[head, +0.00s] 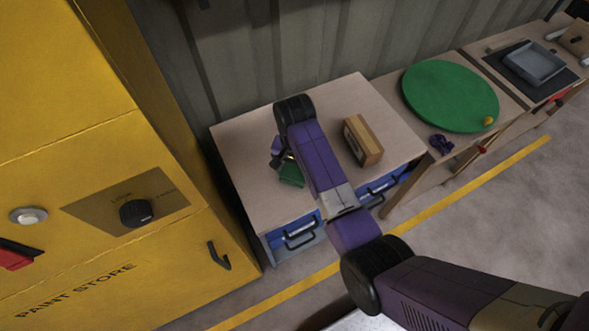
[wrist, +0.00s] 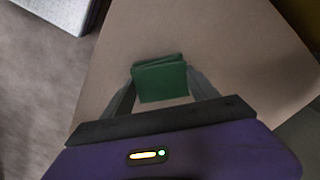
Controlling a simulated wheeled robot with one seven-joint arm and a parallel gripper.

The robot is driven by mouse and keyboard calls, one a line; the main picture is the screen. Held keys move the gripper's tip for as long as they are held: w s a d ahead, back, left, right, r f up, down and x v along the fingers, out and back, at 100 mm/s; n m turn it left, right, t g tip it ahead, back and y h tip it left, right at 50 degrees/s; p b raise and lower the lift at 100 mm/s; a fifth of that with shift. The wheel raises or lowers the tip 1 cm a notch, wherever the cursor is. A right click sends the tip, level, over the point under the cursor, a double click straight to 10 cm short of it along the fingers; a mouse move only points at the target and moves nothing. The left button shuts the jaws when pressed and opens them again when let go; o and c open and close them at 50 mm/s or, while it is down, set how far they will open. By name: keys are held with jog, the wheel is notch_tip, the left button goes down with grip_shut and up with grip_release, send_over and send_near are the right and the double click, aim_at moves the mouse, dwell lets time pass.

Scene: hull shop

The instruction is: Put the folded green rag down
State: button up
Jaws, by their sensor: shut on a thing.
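The folded green rag (wrist: 161,80) is between the two fingers of my gripper (wrist: 162,92) in the wrist view. My gripper is shut on it. In the head view the rag (head: 291,174) shows beside my purple arm, over the left part of a pale wooden bench top (head: 247,140). My arm hides part of my gripper (head: 283,160) there. I cannot tell whether the rag touches the bench top or is just above it.
A wooden box-like block (head: 363,140) stands on the bench right of my arm. Blue drawers (head: 296,234) are in the bench front. A yellow paint store cabinet (head: 110,190) stands close on the left. Another bench with a green disc (head: 450,95) is right. The bench's left front is bare.

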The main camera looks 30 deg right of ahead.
aim_at(294, 172)
jog(key=o, duration=1.5)
jog(key=shift+f, duration=0.1)
jog(key=shift+r+p, duration=1)
jog(key=shift+r, duration=5.2)
